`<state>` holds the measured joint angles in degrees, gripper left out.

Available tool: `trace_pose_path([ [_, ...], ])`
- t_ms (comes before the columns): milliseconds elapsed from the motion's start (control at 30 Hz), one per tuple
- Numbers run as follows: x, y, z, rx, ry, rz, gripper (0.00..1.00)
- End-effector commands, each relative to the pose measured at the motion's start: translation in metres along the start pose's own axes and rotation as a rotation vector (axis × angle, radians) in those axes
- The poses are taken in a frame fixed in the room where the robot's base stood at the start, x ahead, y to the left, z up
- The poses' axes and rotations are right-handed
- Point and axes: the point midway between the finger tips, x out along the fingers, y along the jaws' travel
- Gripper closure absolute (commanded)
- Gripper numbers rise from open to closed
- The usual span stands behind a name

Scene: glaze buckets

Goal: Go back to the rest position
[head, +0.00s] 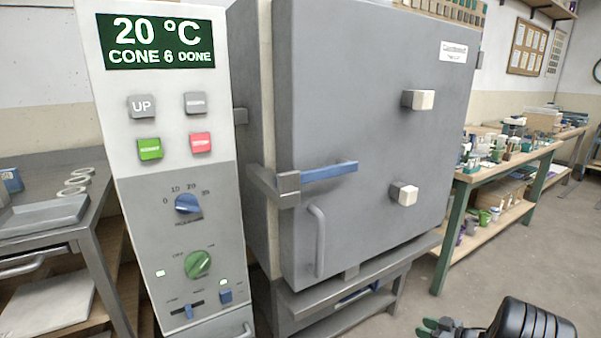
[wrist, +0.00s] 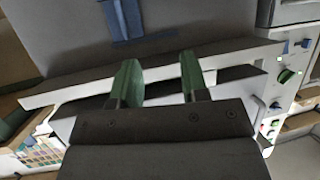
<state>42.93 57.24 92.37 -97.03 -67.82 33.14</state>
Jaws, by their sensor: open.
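My gripper (wrist: 158,72) shows in the wrist view with its two green-tipped fingers apart and nothing between them. In the head view my gripper (head: 437,325) is low at the right, in front of the kiln and apart from it, partly cut off by the bottom edge. The grey kiln (head: 370,130) stands in the middle with its door closed. A blue-handled latch (head: 328,172) lies across the door's left edge. The control panel (head: 190,180) at the left reads 20 °C and CONE 6 DONE.
A steel table (head: 95,215) with a tray and several rings stands at the left. A green-legged workbench (head: 475,178) with many small pots stands at the right. The concrete floor (head: 530,255) at the lower right is clear apart from my arm.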

Motion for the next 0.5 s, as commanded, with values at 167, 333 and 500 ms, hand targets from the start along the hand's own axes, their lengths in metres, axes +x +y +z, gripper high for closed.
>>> trace_pose_path([
  [167, -0.006, 0.011, -0.03, -0.026, -0.025, 0.072, 0.59],
  [333, -0.013, 0.023, -0.064, -0.053, -0.059, 0.163, 0.59],
  [500, -0.018, 0.031, -0.117, -0.086, -0.107, 0.279, 0.59],
])
